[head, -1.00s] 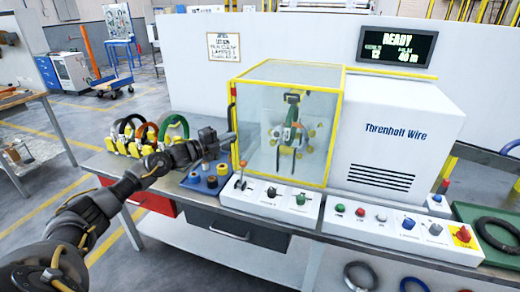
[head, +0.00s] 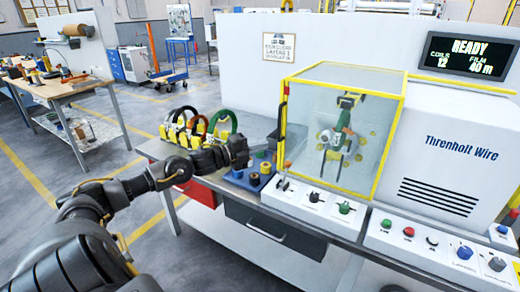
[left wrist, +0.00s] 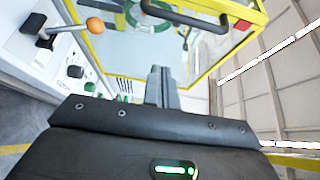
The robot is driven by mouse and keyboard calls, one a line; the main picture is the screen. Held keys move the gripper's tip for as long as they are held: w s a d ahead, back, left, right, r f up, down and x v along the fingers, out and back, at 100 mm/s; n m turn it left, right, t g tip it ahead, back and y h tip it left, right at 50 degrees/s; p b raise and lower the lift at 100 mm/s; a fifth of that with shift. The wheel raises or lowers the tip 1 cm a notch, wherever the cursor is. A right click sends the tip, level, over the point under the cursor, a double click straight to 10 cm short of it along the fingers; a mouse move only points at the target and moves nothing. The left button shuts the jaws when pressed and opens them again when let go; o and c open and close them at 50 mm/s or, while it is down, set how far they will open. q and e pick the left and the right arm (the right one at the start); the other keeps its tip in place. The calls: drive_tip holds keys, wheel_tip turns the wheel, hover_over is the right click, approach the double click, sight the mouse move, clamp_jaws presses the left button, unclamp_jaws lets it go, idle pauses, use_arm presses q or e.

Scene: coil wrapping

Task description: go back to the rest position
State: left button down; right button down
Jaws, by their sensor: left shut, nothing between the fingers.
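My left gripper (head: 268,142) is shut and empty, at the end of my left arm that reaches in from the left. It is in the air in front of the left side of the clear wrapping box with yellow edges (head: 345,120). In the left wrist view its two fingers (left wrist: 161,86) lie together, with the box's yellow frame and dark handle beyond them. My right gripper is not in view.
Coils on yellow stands (head: 190,135) and a blue tray of small spools (head: 250,178) are close to my left arm on the bench. The white control panel (head: 315,203) lines the bench front. A wooden workbench (head: 70,90) stands at far left; grey floor lies between.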

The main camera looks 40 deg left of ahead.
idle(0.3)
use_arm(q)
drive_tip(key=s+d+f+n+g+y, duration=0.25)
drive_tip(key=s+d+f+n, duration=0.3)
drive_tip(key=f, duration=0.45)
drive_tip(key=s+d+f+n+g+y, duration=0.1)
drive_tip(key=s+d+f+n+y, duration=0.35)
drive_tip(key=f, duration=0.55)
drive_tip(key=s+d+f+n+g, duration=0.3)
drive_tip(key=s+d, duration=0.2)
drive_tip(key=s, duration=0.4)
drive_tip(key=s+d+f+n+g, duration=0.3)
drive_tip(key=s+d+n, duration=0.1)
drive_tip(key=s, duration=0.5)
drive_tip(key=s+d+f+n+g, duration=0.3)
drive_tip(key=s+d+f+g, duration=0.15)
drive_tip(key=s, duration=0.45)
drive_tip(key=s+f+x, duration=0.1)
drive_tip(key=s+x, duration=0.1)
drive_tip(key=x, duration=0.9)
drive_tip(key=s+x, duration=0.3)
drive_tip(key=x, duration=0.8)
drive_tip(key=s+a+f+g, duration=0.1)
drive_tip(key=s+a+f, duration=0.1)
drive_tip(key=s+f, duration=1.4)
wheel_tip(320, 180, down, 2)
drive_tip(key=shift+s+a+f+g, duration=0.2)
drive_tip(key=shift+s+a+g, duration=0.1)
drive_tip(key=shift+s, duration=0.05)
